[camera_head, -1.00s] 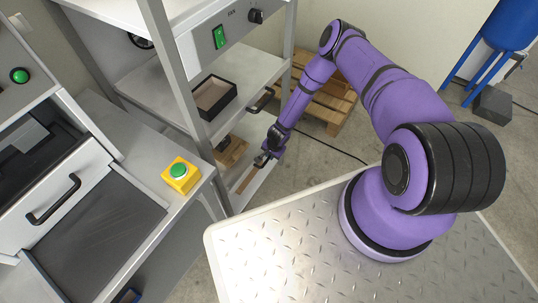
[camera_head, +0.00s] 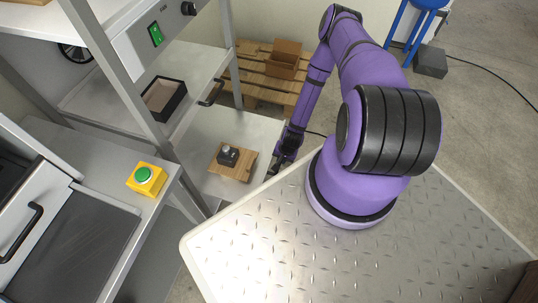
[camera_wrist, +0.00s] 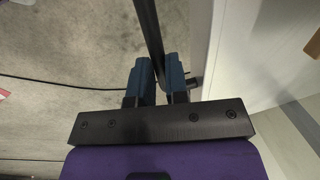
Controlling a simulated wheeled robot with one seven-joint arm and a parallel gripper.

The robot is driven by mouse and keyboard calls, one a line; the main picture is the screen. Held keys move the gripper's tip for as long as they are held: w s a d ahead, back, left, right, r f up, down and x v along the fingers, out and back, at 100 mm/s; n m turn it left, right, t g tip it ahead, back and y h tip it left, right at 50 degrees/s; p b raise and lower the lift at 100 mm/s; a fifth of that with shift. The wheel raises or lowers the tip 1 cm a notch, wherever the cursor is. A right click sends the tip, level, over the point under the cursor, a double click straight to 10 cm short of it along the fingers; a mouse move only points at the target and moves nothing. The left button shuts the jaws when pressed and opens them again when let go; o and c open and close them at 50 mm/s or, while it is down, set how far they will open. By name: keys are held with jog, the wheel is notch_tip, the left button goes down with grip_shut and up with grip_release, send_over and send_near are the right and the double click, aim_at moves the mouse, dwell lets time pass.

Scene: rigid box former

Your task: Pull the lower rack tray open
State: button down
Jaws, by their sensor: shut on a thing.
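The lower rack tray (camera_head: 252,128) is a pale flat shelf that stands well out from the rack frame in the head view. A wooden board (camera_head: 222,170) with a small dark fixture (camera_head: 229,155) lies on it. My gripper (camera_head: 274,169) is at the tray's outer front edge, beside my base. In the wrist view, my gripper's two blue fingers (camera_wrist: 159,82) are closed around a black bar handle (camera_wrist: 150,35). The pale tray (camera_wrist: 268,55) is just right of the fingers. The handle is mostly hidden by my gripper in the head view.
The upper shelf has its own black handle (camera_head: 212,93) and holds a dark open box (camera_head: 164,99). A yellow box with a green button (camera_head: 146,179) sits on the bench at left. A pallet (camera_head: 262,75) with a cardboard box lies behind the rack.

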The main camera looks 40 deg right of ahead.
jog(key=shift+s+d, duration=0.9)
jog(key=shift+s, duration=0.15)
jog(key=c, duration=1.1)
grip_release()
jog(key=shift+r, duration=0.15)
jog(key=r, duration=0.3)
jog(key=s+r, duration=0.1)
jog(key=r, duration=0.3)
jog(key=d+r, duration=0.1)
jog(key=r, duration=0.2)
jog(key=shift+s+d+r, duration=0.1)
jog(key=shift+s+r, duration=0.05)
jog(key=shift+s, duration=0.2)
